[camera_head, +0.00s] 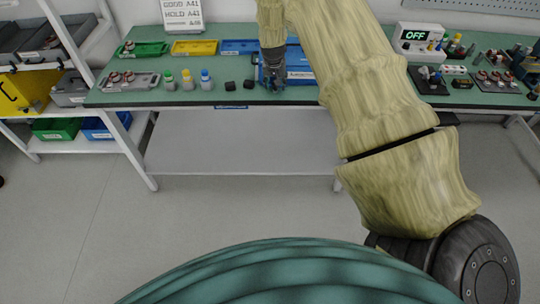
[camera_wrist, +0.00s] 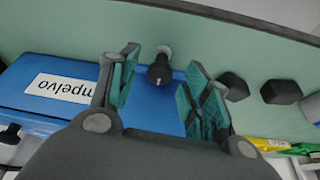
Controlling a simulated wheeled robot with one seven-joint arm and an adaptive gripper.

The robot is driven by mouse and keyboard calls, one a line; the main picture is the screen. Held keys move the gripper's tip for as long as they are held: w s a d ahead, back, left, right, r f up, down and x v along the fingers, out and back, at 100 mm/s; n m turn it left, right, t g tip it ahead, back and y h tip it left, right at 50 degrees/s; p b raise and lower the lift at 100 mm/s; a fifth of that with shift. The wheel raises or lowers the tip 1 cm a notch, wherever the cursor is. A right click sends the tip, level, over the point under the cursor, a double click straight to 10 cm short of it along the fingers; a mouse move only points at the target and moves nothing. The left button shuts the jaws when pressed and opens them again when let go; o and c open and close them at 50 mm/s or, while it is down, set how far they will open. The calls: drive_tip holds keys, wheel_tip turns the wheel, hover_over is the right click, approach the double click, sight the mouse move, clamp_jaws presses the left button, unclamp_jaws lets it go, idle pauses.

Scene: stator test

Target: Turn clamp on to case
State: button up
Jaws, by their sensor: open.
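The blue case (camera_head: 300,75) with a white label stands near the front edge of the green bench. In the wrist view the case (camera_wrist: 22,85) fills the left side, and blue surface also shows between my fingers. A small dark knob-like part (camera_wrist: 159,74), which looks like the clamp, sits between my fingers with a round grey end beyond it. My gripper (camera_wrist: 161,62) is open, with one finger on each side of this part and visible gaps. In the head view my gripper (camera_head: 272,72) is at the case's left end and hides the clamp.
Two black blocks (camera_wrist: 233,86) (camera_wrist: 281,91) lie to the right in the wrist view. Several bottles (camera_head: 187,80) and a grey tray (camera_head: 130,82) stand further left on the bench. Green, yellow (camera_head: 194,48) and blue trays are behind. A box reading OFF (camera_head: 420,38) stands right.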

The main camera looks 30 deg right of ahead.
drive_tip(key=shift+s+d+n+t+y+p, duration=0.15)
drive_tip(key=shift+n+y+p, duration=0.5)
drive_tip(key=shift+n, duration=0.9)
drive_tip(key=shift+d+n+t+y+p, duration=0.1)
drive_tip(key=shift+n+t+y+p, duration=0.35)
drive_tip(key=shift+n, duration=1.1)
drive_tip(key=shift+s+r, duration=0.2)
drive_tip(key=shift+r, duration=0.45)
drive_tip(key=b+v, duration=0.3)
drive_tip(key=v, duration=0.6)
drive_tip(key=s+a+f+b, duration=0.4)
drive_tip(key=f+b, duration=0.1)
drive_tip(key=f, duration=0.6)
drive_tip(key=s+a+f+g+b, duration=0.1)
drive_tip(key=s+a+f+b, duration=0.2)
drive_tip(key=f+b, duration=0.3)
drive_tip(key=s+a+f+b, duration=0.4)
drive_tip(key=a+f+b, duration=0.1)
drive_tip(key=f, duration=1)
drive_tip(key=shift+s+a+f+n+g+b, duration=0.2)
drive_tip(key=shift+s+f+n+g+b, duration=0.1)
drive_tip(key=shift+b, duration=0.2)
